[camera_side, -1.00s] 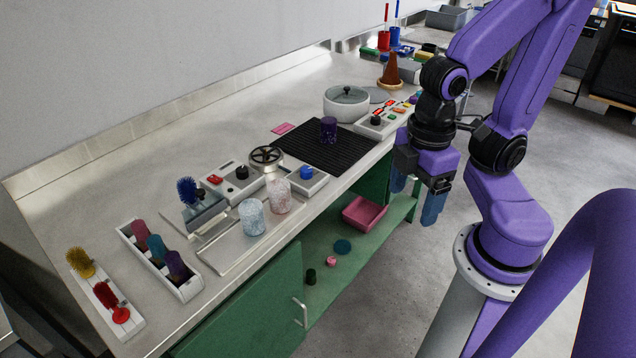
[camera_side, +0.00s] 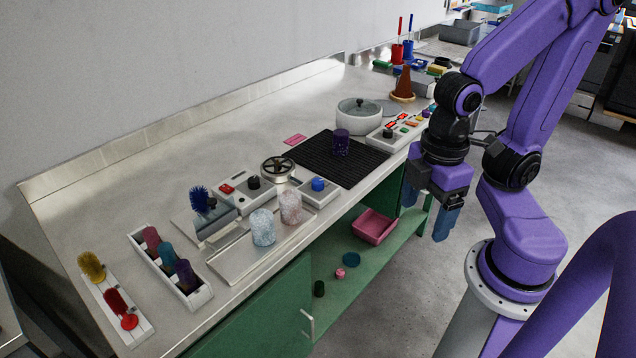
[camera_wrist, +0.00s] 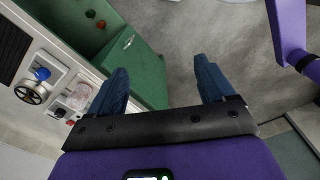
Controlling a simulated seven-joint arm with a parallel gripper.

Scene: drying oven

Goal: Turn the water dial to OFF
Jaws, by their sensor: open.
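A blue dial (camera_side: 318,184) stands on a small light panel (camera_side: 320,198) near the front edge of the counter. It also shows in the wrist view (camera_wrist: 42,73), at the left. A black dial (camera_side: 253,182) sits on another panel to its left, beside a red piece. I cannot read any labels, so which dial is for water and where it points cannot be told. My gripper (camera_side: 424,220) hangs in front of the counter, to the right of the dials and apart from them. In the wrist view its blue fingers (camera_wrist: 160,68) are wide apart with nothing between them.
A metal handwheel (camera_side: 278,168) and two speckled cups (camera_side: 290,206) stand close to the blue dial. A black ridged mat (camera_side: 340,172) carries a purple cup (camera_side: 341,143). A green shelf below holds a pink bin (camera_side: 373,226). The floor under my gripper is clear.

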